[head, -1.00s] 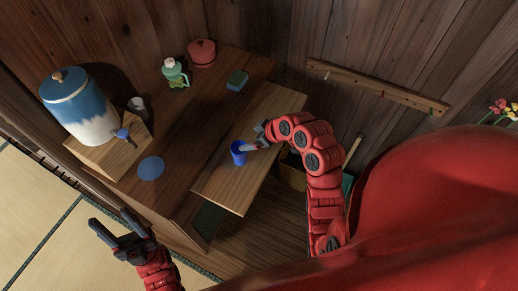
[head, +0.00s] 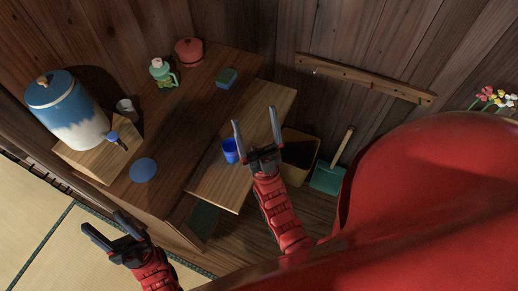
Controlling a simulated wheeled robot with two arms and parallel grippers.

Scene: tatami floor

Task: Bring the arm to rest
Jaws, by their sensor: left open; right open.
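My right gripper (head: 257,136) is open and empty. Its two fingers point away from me over the light wooden board (head: 215,190), just right of a blue cup (head: 230,152). The cup stands upright on that board, and a narrow gap shows between it and the nearer finger. My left gripper (head: 101,228) is open and empty at the lower left, in front of the table's near edge, over the floor. Both forearms are red.
The dark table (head: 165,128) holds a blue-white dispenser (head: 70,115), a grey cup (head: 126,109), a blue disc (head: 143,171), a green-white bottle (head: 161,72), a red pot (head: 189,51) and a sponge (head: 227,78). A bin (head: 298,168) and dustpan (head: 327,179) stand right.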

